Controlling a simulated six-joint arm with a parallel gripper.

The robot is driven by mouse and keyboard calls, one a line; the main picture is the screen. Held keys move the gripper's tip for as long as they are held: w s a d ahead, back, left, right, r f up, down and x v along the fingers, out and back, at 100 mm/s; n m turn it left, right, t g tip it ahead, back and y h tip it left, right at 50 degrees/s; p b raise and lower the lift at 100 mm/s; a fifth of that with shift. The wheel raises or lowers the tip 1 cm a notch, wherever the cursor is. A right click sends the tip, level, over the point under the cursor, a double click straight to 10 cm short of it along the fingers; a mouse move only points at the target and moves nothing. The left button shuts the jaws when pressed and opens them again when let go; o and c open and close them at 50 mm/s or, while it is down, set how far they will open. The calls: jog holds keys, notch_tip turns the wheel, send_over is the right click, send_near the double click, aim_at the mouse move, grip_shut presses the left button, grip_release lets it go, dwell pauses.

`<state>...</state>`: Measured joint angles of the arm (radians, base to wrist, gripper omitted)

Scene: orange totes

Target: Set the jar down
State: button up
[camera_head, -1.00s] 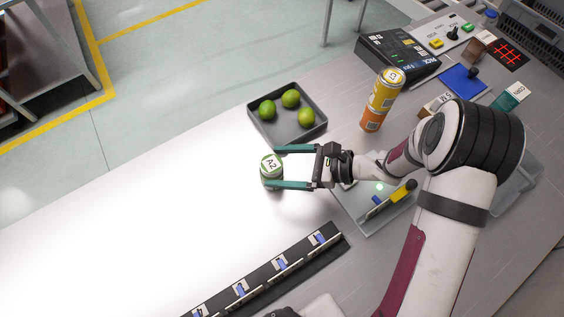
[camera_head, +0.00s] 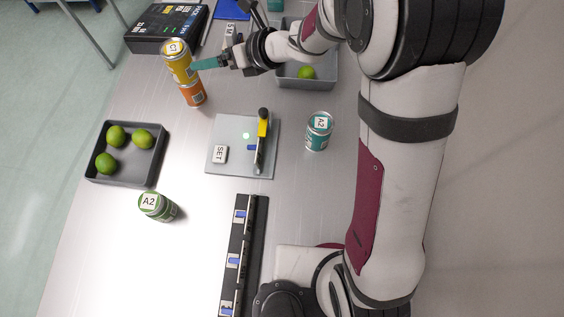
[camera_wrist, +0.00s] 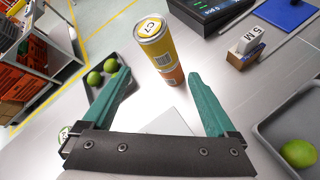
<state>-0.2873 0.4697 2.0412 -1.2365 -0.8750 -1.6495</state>
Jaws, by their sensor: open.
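A green jar labelled A2 (camera_head: 157,206) stands on the table below the grey tray of limes, with nothing holding it. A jar with a white and green lid also shows partly at the lower left of the wrist view (camera_wrist: 66,131). My gripper (camera_head: 203,64) is well away from it, open and empty, near a yellow can labelled C7 (camera_head: 179,62) that stands on an orange can (camera_head: 193,94). In the wrist view this stack (camera_wrist: 154,42) appears between and beyond the two teal fingers. A teal jar (camera_head: 318,135) stands at the right of the table.
The grey tray with limes (camera_head: 147,180) is at the left. A plate with a yellow-handled lever (camera_head: 230,165) lies mid-table. A black slotted rack (camera_head: 241,240) is below it. Another grey bin (camera_head: 325,82) holds a lime. A black box (camera_head: 166,28) is at the top left.

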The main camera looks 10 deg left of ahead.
jog(key=w+d+r+m+t+h, duration=0.2)
jog(key=w+d+m+t+h, duration=0.1)
jog(key=d+m, duration=0.3)
jog(key=w+d+r+m+t+h, duration=0.2)
jog(key=d+r+m, duration=0.1)
jog(key=d+m, duration=0.25)
jog(key=s+d+r+m+h, duration=0.15)
jog(key=d+m+h, duration=0.35)
jog(key=d+m, duration=0.55)
jog(key=s+d+f+m+g+h, duration=0.1)
jog(key=s+d+m+g, duration=0.25)
jog(key=s+m, duration=0.55)
jog(key=s+d+f+m+g+h, duration=0.15)
jog(key=s+d+m, duration=0.25)
jog(key=s+m, duration=0.5)
jog(key=s+a+m+g+y, duration=0.3)
jog(key=s+a+m+g, duration=0.1)
jog(key=s+m, duration=0.6)
jog(key=s+a, duration=0.1)
jog(key=s, duration=0.1)
jog(key=shift+s+a+f, duration=0.15)
jog(key=shift+s+f, duration=0.05)
jog(key=shift+s, duration=0.15)
jog(key=shift+y, duration=0.25)
